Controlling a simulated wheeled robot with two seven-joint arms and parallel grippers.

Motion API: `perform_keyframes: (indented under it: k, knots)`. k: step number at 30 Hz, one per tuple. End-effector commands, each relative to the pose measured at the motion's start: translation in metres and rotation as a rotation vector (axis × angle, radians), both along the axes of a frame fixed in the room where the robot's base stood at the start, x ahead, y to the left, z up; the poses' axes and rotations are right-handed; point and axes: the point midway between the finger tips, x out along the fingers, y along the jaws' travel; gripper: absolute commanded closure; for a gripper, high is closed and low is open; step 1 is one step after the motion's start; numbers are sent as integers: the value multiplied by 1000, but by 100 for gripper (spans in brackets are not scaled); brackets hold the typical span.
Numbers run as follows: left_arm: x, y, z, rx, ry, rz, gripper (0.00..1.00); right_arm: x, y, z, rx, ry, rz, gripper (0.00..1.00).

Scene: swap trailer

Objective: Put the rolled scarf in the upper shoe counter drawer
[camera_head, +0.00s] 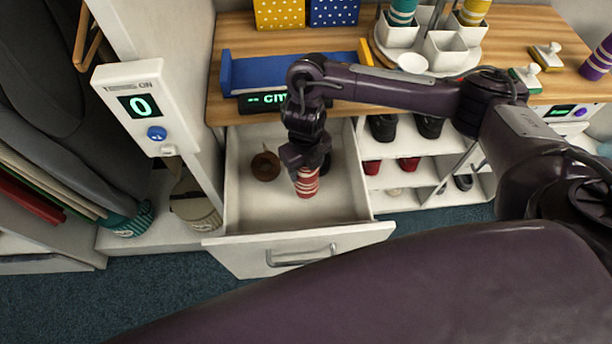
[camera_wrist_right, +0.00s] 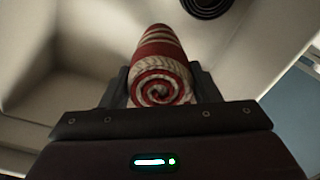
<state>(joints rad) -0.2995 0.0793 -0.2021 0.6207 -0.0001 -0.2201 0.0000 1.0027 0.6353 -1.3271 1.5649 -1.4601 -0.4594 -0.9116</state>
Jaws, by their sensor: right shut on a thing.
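The rolled scarf (camera_head: 307,184) is red with pale stripes. My right gripper (camera_head: 306,168) is shut on it and holds it inside the open upper drawer (camera_head: 284,203) of the shoe counter. In the right wrist view the scarf (camera_wrist_right: 161,70) shows its spiral end between the fingers, with the pale drawer walls around it. I cannot tell whether the scarf touches the drawer floor. My left gripper is not in view.
A brown round thing (camera_head: 265,166) lies in the drawer left of the scarf, and a dark coil (camera_wrist_right: 207,4) lies near it. Open shelves with shoes (camera_head: 383,127) stand right of the drawer. A white box showing 0 (camera_head: 146,107) is at the left.

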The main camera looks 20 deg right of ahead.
Motion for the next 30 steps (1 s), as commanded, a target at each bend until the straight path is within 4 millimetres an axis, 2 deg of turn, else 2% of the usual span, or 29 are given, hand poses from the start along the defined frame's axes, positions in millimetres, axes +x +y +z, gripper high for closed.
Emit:
perform_keyframes:
  k: [6,8,21,22,26,30]
  knots:
    - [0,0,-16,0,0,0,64,-1,1,-32,1,3,-1,81]
    - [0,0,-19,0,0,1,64,-1,0,-38,1,2,-2,81]
    - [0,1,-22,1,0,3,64,0,0,-43,0,0,0,81]
    - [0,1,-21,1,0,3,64,0,0,-41,0,0,0,40]
    - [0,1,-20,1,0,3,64,0,0,-41,0,0,-1,23]
    - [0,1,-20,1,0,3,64,0,0,-41,0,1,-1,22]
